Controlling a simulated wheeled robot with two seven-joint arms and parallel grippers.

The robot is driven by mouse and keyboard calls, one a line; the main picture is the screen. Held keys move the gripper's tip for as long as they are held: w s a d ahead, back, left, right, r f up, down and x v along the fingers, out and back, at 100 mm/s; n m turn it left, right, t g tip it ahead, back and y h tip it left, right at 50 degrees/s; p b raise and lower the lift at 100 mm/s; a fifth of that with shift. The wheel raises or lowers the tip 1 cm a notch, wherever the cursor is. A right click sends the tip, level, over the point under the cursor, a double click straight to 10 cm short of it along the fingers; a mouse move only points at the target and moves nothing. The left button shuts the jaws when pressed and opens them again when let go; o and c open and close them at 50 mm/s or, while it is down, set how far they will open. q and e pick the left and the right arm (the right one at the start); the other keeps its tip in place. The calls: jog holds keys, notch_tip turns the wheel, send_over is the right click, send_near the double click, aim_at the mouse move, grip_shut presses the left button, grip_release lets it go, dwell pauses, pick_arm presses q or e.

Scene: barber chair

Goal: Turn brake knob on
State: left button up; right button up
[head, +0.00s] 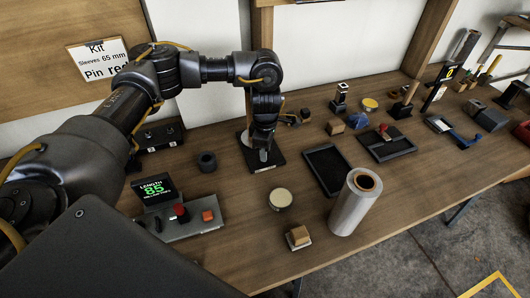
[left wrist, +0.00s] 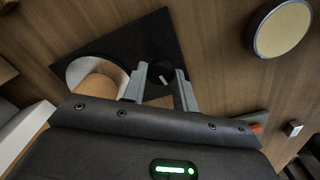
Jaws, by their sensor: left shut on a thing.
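My left gripper (head: 264,154) points down over a black base plate (head: 272,165) on the wooden bench in the head view. In the left wrist view its two grey fingers (left wrist: 162,88) stand on either side of a round black knob (left wrist: 160,73) with a pale mark on top. I take this to be the brake knob; my gripper is shut on it. The plate (left wrist: 128,38) also carries a light round part (left wrist: 97,72), partly hidden by my gripper body. In the head view the gripper hides the knob. My right gripper is not in view.
A control box (head: 190,223) with a green "85" display and red knob stands nearer me. Bare bench lies between the plate and tin.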

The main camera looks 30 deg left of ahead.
pick_arm(q)
jog(key=shift+m+b, duration=0.4)
jog(key=shift+m, duration=0.7)
jog(key=shift+d, duration=0.1)
jog(key=o, duration=1)
jog(key=shift+c, duration=0.2)
notch_tip(320, 180, up, 11)
jog(key=shift+f, duration=0.15)
